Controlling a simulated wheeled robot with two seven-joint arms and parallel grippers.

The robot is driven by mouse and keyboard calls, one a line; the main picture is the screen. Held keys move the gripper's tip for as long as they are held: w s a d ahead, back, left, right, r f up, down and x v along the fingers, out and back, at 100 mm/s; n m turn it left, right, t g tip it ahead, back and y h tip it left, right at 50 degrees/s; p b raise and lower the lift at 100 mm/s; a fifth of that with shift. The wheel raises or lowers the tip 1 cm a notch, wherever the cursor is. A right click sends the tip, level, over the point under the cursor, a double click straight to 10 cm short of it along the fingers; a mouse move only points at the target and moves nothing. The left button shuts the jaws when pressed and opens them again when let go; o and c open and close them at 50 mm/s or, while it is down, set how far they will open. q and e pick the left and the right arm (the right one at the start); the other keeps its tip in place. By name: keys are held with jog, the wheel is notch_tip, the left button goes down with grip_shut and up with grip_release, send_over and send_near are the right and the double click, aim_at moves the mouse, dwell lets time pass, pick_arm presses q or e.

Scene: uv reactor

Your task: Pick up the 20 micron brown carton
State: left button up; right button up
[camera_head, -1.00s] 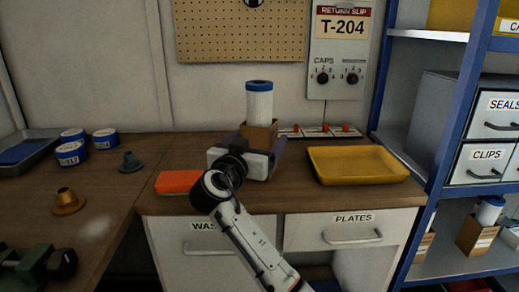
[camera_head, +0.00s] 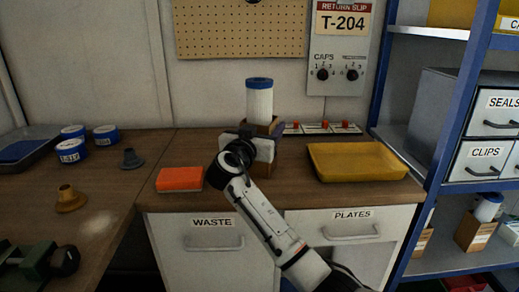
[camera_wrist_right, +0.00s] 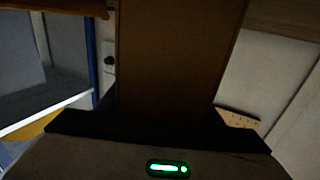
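In the right wrist view the carton (camera_wrist_right: 178,55) fills the space between the dark fingers (camera_wrist_right: 166,122), one on each side. I cannot tell whether they press on it. My left gripper is not in view.
An orange box (camera_head: 180,179) lies left of the carton, and a yellow tray (camera_head: 355,164) lies right. Low red-topped fittings (camera_head: 323,127) sit behind. A blue-framed shelf (camera_head: 452,110) bounds the right side, holding similar cartons (camera_head: 474,232) low down. Blue-and-white rolls (camera_head: 72,150) stand left.

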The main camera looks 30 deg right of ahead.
jog(key=shift+c, duration=1.2)
jog(key=shift+r, duration=0.15)
